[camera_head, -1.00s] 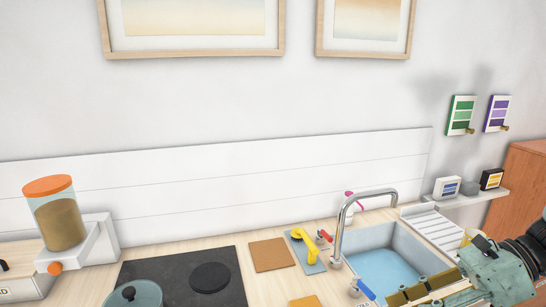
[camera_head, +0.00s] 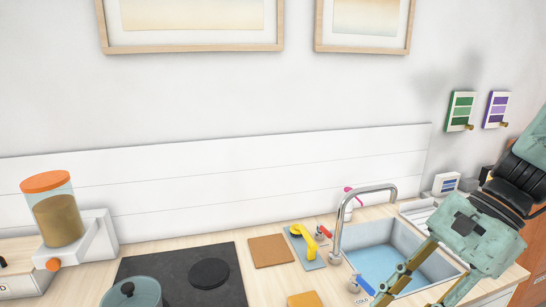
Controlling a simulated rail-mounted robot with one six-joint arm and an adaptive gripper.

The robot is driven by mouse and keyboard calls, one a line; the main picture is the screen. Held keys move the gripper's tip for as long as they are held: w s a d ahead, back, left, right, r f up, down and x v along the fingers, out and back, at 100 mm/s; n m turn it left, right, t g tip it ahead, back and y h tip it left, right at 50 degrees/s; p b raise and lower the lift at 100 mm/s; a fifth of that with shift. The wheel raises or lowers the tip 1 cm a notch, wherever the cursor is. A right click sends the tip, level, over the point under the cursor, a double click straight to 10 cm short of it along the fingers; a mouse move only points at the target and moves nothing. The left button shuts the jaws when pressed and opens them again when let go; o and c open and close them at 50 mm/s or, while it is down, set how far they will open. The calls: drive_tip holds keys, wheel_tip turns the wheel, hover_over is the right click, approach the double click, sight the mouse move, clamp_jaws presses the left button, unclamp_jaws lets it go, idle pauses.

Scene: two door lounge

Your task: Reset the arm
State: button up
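My gripper (camera_head: 412,300) is at the lower right of the head view, in front of the sink (camera_head: 371,262). Its greenish worn body is at the right, with two brass-coloured fingers reaching down and left. The fingers are spread apart with nothing visible between them. The fingertips run close to the bottom edge of the picture. My arm hides the right part of the sink, much of the drainer and part of the shelf beyond.
A yellow-handled thing (camera_head: 308,241) on a grey plate, a brown board (camera_head: 270,251), a black hob (camera_head: 225,259) with a pot (camera_head: 133,294), and a dispenser (camera_head: 56,217) stand left. Colour cards (camera_head: 460,111) hang right.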

drive_tip(key=s+a+r+n+t+h+b, duration=0.1)
drive_tip(key=s+r+n+t+h, duration=0.4)
drive_tip(key=s+r+n, duration=0.6)
drive_tip(key=n+h, duration=0.2)
drive_tip(key=n, duration=0.1)
drive_tip(key=shift+a+n, duration=0.3)
idle(0.6)
